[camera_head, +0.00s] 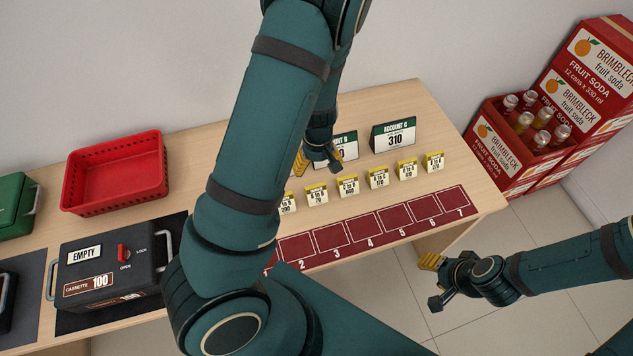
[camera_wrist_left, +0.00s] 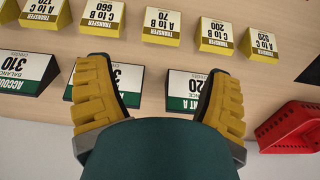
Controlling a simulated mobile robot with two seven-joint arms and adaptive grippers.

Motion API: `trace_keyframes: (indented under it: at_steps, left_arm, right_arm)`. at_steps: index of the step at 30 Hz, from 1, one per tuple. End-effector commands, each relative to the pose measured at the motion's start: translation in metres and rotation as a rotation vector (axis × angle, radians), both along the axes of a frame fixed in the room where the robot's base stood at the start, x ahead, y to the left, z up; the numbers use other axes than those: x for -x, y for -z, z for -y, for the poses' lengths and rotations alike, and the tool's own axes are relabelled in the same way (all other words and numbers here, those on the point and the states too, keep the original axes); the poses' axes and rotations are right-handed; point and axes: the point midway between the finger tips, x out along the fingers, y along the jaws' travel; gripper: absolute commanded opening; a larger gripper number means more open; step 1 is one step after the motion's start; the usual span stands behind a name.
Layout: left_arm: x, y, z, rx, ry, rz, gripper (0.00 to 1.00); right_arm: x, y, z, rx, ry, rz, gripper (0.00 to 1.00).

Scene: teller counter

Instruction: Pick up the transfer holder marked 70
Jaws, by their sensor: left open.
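The transfer holder marked 70 (camera_head: 317,195) is a small yellow stand with a white card reading A to B. It stands in a row of similar holders on the wooden counter. In the left wrist view it shows upside down at the top middle (camera_wrist_left: 160,24). My left gripper (camera_head: 318,161) is open and empty, just behind the holder row in the head view. In the left wrist view its yellow fingers (camera_wrist_left: 158,75) are spread, with the holder beyond the fingertips and between their lines. My right gripper (camera_head: 434,283) is open and empty, off the counter's front edge.
Neighbouring holders, 660 (camera_head: 347,186) and 200 (camera_wrist_left: 214,36), stand close on either side. Account signs (camera_head: 394,136) stand behind. A numbered red strip (camera_head: 420,210) lies in front. A red basket (camera_head: 115,172) and a cassette (camera_head: 110,270) are left; soda crates (camera_head: 520,150) stand right.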

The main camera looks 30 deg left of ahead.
Motion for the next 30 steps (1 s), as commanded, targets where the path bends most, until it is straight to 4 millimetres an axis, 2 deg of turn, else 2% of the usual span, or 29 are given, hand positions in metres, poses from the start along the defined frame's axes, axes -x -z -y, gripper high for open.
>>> trace_keyframes:
  at_steps: [12,20,30]
  left_arm:
    - [0.001,0.07,-0.001,0.0,-0.002,-0.004,0.8]
    - [0.0,0.088,-0.001,0.0,0.0,-0.001,0.8]
    - [-0.002,0.132,-0.006,0.0,0.0,-0.001,0.8]
  right_arm:
    - [0.0,0.022,-0.001,0.005,0.001,-0.002,0.47]
    - [0.0,0.026,-0.001,0.006,0.001,-0.002,0.47]
    - [0.0,0.037,-0.001,0.007,0.001,-0.002,0.47]
